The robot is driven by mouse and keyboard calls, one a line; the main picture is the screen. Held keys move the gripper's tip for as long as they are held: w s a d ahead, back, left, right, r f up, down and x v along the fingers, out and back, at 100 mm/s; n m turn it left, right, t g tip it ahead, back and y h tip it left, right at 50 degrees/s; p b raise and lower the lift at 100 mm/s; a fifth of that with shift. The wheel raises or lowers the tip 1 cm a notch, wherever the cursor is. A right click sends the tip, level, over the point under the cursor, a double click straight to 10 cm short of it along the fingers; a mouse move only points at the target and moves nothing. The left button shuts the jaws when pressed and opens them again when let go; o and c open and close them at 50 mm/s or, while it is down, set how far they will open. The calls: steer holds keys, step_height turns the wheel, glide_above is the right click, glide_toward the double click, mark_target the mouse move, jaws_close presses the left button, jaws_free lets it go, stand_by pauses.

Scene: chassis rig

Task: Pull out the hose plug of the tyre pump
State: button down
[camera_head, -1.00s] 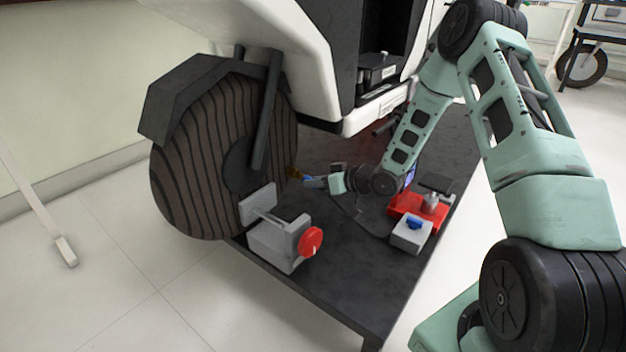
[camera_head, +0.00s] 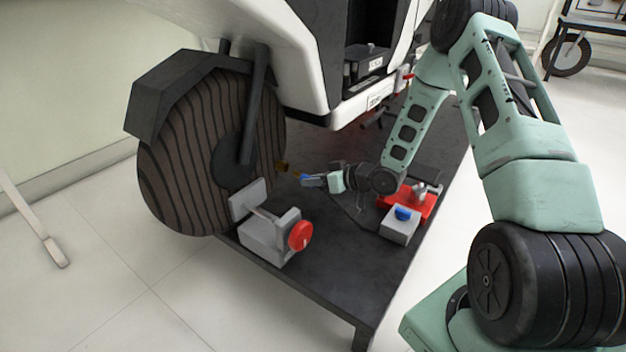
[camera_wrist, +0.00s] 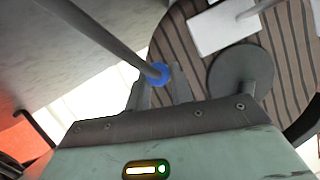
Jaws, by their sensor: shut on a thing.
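My gripper (camera_head: 311,181) is low beside the wheel, its fingers shut on the blue hose plug (camera_head: 304,177). The wrist view shows the blue plug (camera_wrist: 158,74) between the fingertips, with a grey hose (camera_wrist: 110,38) running from it to the upper left. A small brass fitting (camera_head: 281,166) sits at the right edge of the brown grooved tyre (camera_head: 190,160). A gap shows between the fitting and the plug. A red unit (camera_head: 412,202) with a grey, blue-topped box (camera_head: 399,228) stands right of my gripper; I cannot tell which part is the pump.
A grey clamp (camera_head: 268,236) with a red knob (camera_head: 300,236) stands in front of the tyre, left of my gripper. The dark platform (camera_head: 330,270) is bare between clamp and red unit. The white vehicle body (camera_head: 300,75) overhangs behind.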

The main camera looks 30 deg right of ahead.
steer(key=shift+s, duration=0.1)
steer(key=shift+s+d+f+p, duration=0.1)
steer(key=shift+s+d+p, duration=0.15)
steer(key=shift+s, duration=0.5)
steer(key=shift+s+d+f+p, duration=0.1)
steer(key=shift+s+d, duration=0.3)
steer(key=shift+s, duration=0.3)
steer(key=shift+s+d+f+p, duration=0.1)
steer(key=shift+s+d+p, duration=0.15)
steer(key=shift+s, duration=0.5)
